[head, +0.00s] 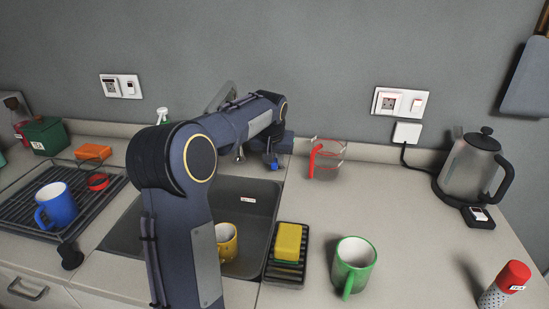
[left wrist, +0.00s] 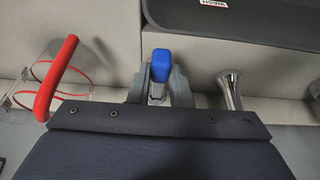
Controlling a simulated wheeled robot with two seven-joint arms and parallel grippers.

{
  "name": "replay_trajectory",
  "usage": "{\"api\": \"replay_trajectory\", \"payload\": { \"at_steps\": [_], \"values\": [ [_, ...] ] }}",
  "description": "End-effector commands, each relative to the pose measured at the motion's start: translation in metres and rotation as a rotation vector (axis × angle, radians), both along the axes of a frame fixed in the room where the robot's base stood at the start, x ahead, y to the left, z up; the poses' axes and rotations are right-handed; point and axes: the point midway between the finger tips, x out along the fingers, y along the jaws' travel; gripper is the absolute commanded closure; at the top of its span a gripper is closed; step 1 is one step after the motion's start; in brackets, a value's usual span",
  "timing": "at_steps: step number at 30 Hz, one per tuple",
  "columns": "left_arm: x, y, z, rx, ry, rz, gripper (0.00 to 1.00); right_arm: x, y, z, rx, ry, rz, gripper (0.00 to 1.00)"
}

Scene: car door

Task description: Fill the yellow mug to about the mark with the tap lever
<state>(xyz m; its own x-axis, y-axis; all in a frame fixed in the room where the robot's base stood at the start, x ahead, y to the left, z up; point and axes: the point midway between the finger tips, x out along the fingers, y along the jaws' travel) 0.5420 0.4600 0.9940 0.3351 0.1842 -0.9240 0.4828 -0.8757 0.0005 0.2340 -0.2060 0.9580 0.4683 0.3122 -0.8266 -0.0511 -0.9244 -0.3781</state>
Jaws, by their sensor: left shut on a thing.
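The yellow mug (head: 228,243) stands in the sink (head: 262,205), partly hidden behind my left arm. Its fill mark and water level cannot be made out. My left gripper (head: 271,160) is behind the sink at the wall side. In the left wrist view it (left wrist: 160,80) is shut on the blue-tipped tap lever (left wrist: 161,62). The blue tip also shows small in the head view (head: 272,167). The metal tap spout (left wrist: 230,90) is beside the lever in the left wrist view. I see no clear water stream. My right gripper is not in view.
A clear jug with a red handle (head: 316,158) stands right of the tap. A soap rack with a yellow sponge (head: 288,240) and a green mug (head: 354,262) are right of the sink. A kettle (head: 470,165) is far right. A blue mug (head: 58,206) is on the left drainer.

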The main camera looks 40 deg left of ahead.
Motion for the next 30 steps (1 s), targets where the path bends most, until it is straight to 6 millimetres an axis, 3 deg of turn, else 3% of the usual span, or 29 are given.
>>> {"api": "replay_trajectory", "payload": {
  "at_steps": [8, 21, 30],
  "values": [
    [0.001, -0.002, 0.001, 0.000, 0.001, 0.015, 1.00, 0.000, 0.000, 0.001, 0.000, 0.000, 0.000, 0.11],
    [0.021, -0.025, 0.002, 0.002, 0.002, 0.385, 1.00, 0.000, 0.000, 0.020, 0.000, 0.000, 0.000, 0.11],
    [0.022, -0.025, 0.000, 0.002, -0.001, 0.421, 1.00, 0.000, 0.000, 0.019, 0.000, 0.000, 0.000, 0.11]
  ]
}}
